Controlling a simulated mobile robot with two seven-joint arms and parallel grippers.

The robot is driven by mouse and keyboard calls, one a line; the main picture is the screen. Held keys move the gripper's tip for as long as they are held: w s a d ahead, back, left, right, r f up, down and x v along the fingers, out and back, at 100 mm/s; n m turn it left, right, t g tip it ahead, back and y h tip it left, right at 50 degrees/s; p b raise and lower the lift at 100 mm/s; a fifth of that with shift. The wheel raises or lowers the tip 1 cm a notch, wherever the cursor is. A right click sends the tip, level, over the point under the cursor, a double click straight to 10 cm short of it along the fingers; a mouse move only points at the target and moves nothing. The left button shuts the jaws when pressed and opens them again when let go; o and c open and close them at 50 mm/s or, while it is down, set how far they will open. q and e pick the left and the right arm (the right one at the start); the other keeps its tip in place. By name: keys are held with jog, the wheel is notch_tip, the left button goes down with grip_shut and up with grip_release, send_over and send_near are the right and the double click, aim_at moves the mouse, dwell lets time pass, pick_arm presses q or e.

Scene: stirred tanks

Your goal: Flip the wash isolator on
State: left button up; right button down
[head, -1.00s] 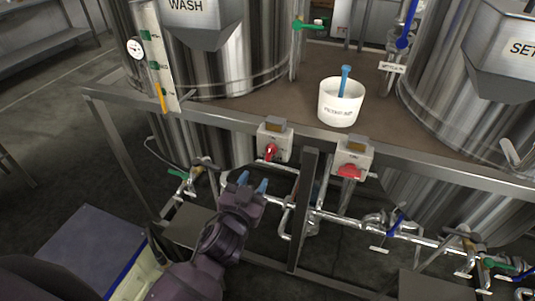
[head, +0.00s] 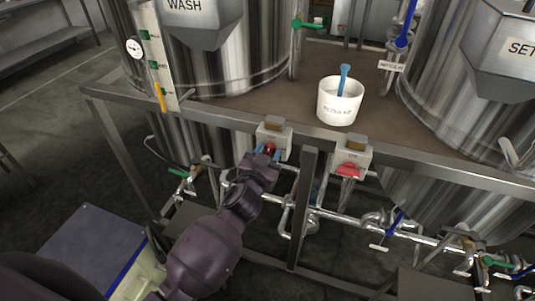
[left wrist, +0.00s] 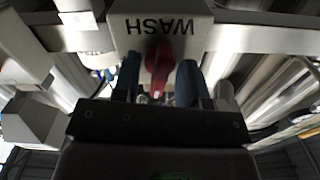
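The wash isolator is a pale box (head: 275,133) on the frame's front rail, below the tank labelled WASH. Its red handle (head: 269,149) is partly hidden by my gripper in the head view. In the left wrist view the box (left wrist: 190,14) reads WASH upside down, and the red handle (left wrist: 158,66) lies between my blue fingertips. My left gripper (head: 267,152) is open, one finger on each side of the handle, with gaps visible (left wrist: 158,80). I cannot tell whether a finger touches it. My right gripper is not in view.
A second isolator box (head: 352,153) with a red handle is to the right on the same rail. A white tub (head: 340,101) with a blue tool stands on the deck. A frame post (head: 303,210) and pipes with valves lie below the rail.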

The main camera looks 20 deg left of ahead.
pick_arm(q)
grip_shut()
jog(key=shift+n, duration=1.1)
grip_release()
jog(key=s, duration=1.1)
jog(key=shift+a, duration=0.15)
jog(key=shift+w, duration=0.1)
